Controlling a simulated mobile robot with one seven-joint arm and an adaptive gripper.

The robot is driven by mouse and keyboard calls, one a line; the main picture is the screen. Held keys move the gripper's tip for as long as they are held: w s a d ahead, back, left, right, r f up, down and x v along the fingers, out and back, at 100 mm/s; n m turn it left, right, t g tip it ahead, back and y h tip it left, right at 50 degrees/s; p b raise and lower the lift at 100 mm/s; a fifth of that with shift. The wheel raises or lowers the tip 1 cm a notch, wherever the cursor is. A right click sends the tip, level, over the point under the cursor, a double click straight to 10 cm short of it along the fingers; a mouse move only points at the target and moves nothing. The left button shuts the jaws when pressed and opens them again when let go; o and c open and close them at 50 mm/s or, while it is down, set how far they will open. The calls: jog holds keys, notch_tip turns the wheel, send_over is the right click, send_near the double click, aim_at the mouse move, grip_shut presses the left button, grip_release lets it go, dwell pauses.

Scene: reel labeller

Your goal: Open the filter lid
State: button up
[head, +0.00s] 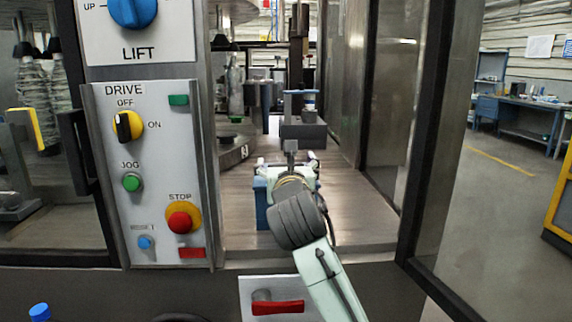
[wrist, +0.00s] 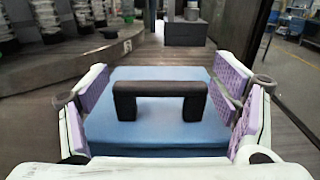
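The filter lid (wrist: 160,138) is a flat blue top with a black bar handle (wrist: 160,88), in the middle of the wrist view. It looks level and closed. My gripper (wrist: 163,80) is open, its purple-padded fingers wide apart to the left and right of the handle. Nothing is between the pads except the handle, which shows no contact with them. In the head view, my gripper (head: 288,168) is over the filter, and only the blue side of the filter (head: 262,203) shows. The lid and handle are hidden there behind my arm.
A grey block on a post (head: 303,131) stands just behind the filter. A round machine table (head: 236,150) is to the left. The control panel (head: 155,175) is at the front left, and an open door frame (head: 432,130) at the right. Bare deck (head: 345,215) lies right of my gripper.

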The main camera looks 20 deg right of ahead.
jog(key=shift+r, duration=0.1)
jog(key=c, duration=1.5)
